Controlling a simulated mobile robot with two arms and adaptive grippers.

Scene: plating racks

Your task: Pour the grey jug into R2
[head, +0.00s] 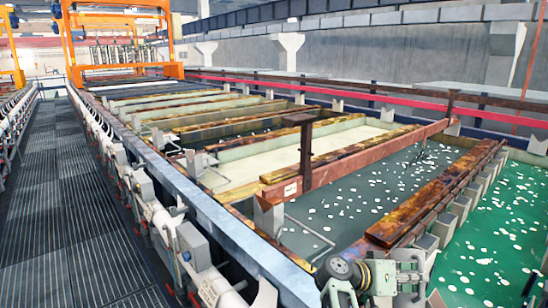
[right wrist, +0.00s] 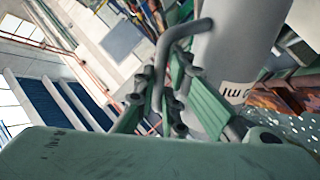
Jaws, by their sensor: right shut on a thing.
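The grey jug (right wrist: 228,50) fills the upper middle of the right wrist view and is tilted there. It has a bent grey handle (right wrist: 163,62) and a pale label with dark print, partly cut off by a finger. My right gripper (right wrist: 172,98) is shut on the jug's handle. In the head view my right gripper (head: 372,278) is at the bottom edge, low in front of the near tanks; I cannot clearly make out the jug there. No tank label is readable, so I cannot tell which tank is R2. My left gripper is not in view.
A dark green tank (head: 335,215) with white floating discs lies ahead, and a brighter green tank (head: 495,240) is at right. A rusty beam (head: 365,160) with an upright post crosses the tanks. A grated walkway (head: 70,190) runs along the left. Orange gantries stand at the back left.

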